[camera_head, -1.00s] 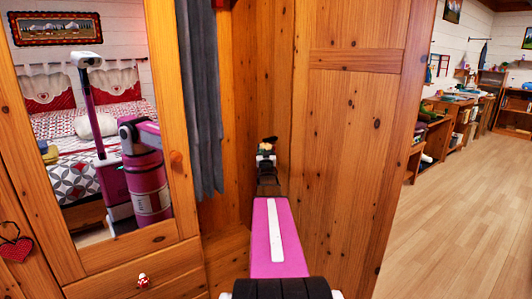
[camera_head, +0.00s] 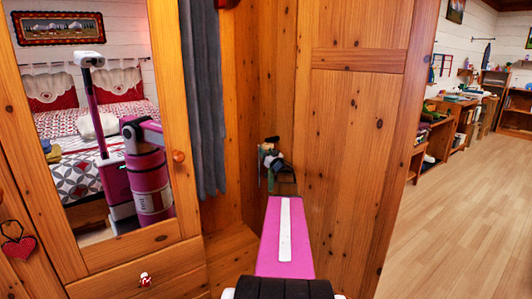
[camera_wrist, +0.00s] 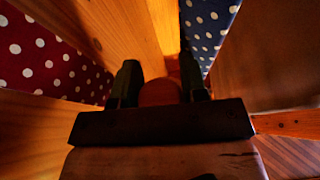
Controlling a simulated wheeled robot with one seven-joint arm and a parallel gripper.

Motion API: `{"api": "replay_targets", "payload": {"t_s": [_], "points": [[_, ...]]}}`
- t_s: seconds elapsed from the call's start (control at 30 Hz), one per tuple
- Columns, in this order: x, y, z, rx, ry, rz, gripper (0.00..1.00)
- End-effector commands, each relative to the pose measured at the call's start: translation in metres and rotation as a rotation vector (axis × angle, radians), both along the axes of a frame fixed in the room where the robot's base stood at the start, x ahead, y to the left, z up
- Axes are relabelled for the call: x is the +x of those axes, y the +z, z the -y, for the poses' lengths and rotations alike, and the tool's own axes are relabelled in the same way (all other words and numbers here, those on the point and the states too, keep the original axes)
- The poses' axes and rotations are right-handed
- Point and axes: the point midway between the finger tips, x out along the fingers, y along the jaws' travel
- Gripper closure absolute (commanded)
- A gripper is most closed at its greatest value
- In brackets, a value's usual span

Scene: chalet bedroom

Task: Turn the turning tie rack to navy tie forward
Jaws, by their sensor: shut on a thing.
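In the wrist view, my gripper (camera_wrist: 160,88) is shut on a rounded orange-brown wooden piece (camera_wrist: 159,94), seemingly a knob or part of the turning tie rack. The dark fingers stand on either side of it. A navy tie with white dots (camera_wrist: 209,30) hangs at the upper right, beyond the right finger. A dark red tie with white dots (camera_wrist: 50,62) is at the left, beyond the left finger. In the head view, my gripper (camera_head: 269,155) is small, in front of the wooden wall; the ties cannot be made out there.
A tall wooden panel (camera_head: 358,130) stands close on the right of my arm. A dark grey cloth (camera_head: 204,100) hangs on the left, beside a mirror door (camera_head: 100,120) with a round knob (camera_head: 178,156). Open floor (camera_head: 450,210) lies at the far right.

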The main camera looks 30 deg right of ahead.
Motion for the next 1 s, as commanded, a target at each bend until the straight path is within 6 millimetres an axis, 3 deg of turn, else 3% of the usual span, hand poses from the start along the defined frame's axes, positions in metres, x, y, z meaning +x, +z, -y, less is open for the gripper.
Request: {"api": "replay_targets", "payload": {"t_s": [0.53,0.57,0.63,1.0], "points": [[-0.0033,0.0055,-0.0004,0.005,0.031,0.016,0.84],[-0.0034,0.0056,-0.0004,0.004,0.03,0.016,0.57],[-0.0034,0.0056,-0.0004,0.004,0.03,0.016,0.35],[-0.006,0.001,-0.0001,0.002,0.028,0.009,0.35]]}}
